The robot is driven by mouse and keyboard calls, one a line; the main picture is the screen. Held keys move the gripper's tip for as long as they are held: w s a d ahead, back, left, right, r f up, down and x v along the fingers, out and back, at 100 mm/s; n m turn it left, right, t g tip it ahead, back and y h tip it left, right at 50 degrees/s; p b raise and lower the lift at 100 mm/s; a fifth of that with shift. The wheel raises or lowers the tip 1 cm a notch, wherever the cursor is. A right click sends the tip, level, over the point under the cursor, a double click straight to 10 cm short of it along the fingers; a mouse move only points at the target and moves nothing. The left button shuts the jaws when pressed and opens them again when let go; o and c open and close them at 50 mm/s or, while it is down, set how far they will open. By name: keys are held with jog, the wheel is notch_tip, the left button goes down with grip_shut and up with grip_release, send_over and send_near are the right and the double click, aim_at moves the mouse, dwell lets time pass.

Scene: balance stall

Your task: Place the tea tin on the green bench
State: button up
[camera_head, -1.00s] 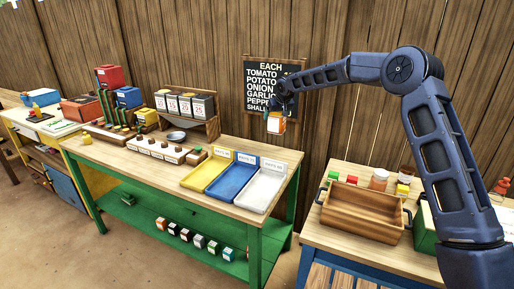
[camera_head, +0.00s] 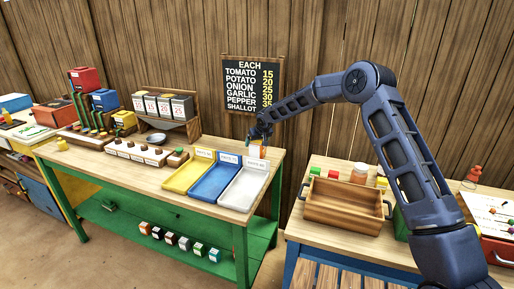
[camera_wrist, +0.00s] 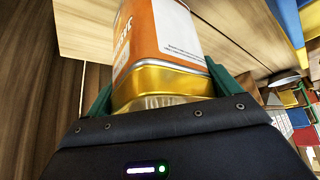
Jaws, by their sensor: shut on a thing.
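The tea tin, orange with a white label and a gold rim, is held in my gripper; it fills the middle of the wrist view (camera_wrist: 160,45). In the head view the tin (camera_head: 256,150) shows small, just above or behind the back right of the green bench (camera_head: 150,160), near the white tray. My gripper (camera_head: 260,138) is shut on the tin. In the wrist view its green fingers (camera_wrist: 158,95) sit on both sides of the tin. I cannot tell whether the tin touches the bench top.
Yellow (camera_head: 190,178), blue (camera_head: 216,185) and white (camera_head: 243,192) trays stand close by on the bench top. A price board (camera_head: 252,85) hangs behind. A wooden crate (camera_head: 342,222) stands on the right-hand table. Several small tins line the bench's lower shelf.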

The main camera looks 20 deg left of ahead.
jog(key=shift+f, duration=1.5)
jog(key=shift+f, duration=0.15)
jog(key=o, duration=0.9)
jog(key=shift+r, duration=0.2)
jog(key=v, duration=1.2)
